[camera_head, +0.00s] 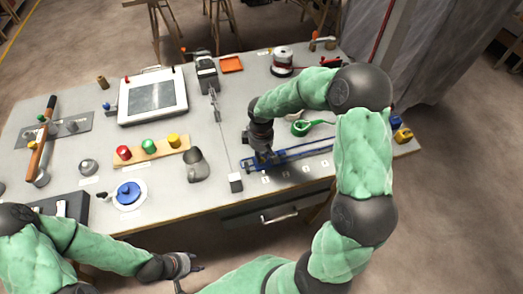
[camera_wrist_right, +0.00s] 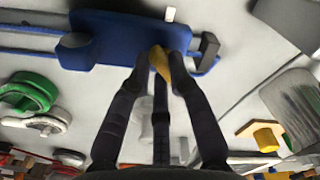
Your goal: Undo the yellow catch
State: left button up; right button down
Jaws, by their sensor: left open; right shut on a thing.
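The yellow catch (camera_wrist_right: 158,62) shows in the right wrist view as a small yellow piece at the edge of a blue block (camera_wrist_right: 120,36). My right gripper (camera_head: 263,157) is shut on it, with fingers on both sides that hide part of it. In the head view this gripper is over the left end of a long blue fixture (camera_head: 306,151) on the bench, and the catch is hidden there. My left gripper (camera_head: 190,264) is open and empty, in front of the bench's near edge.
A grey block (camera_head: 236,182) stands just left of my right gripper. A green tool (camera_head: 312,126) lies behind the blue fixture. A wooden board (camera_head: 150,149) with red, green and yellow knobs is to the left. The bench's front right holds numbered labels.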

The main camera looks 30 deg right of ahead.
jog(key=n+p, duration=0.3)
jog(key=n, duration=0.1)
jog(key=shift+w+r+n, duration=0.1)
jog(key=shift+r+n, duration=0.05)
jog(key=shift+n, duration=0.15)
jog(key=shift+a+n+p, duration=0.1)
jog(key=shift+n+p, duration=1.95)
jog(key=shift+n, duration=0.45)
jog(key=c, duration=1.1)
grip_release()
jog(key=shift+c, duration=0.2)
notch_tip(320, 180, up, 12)
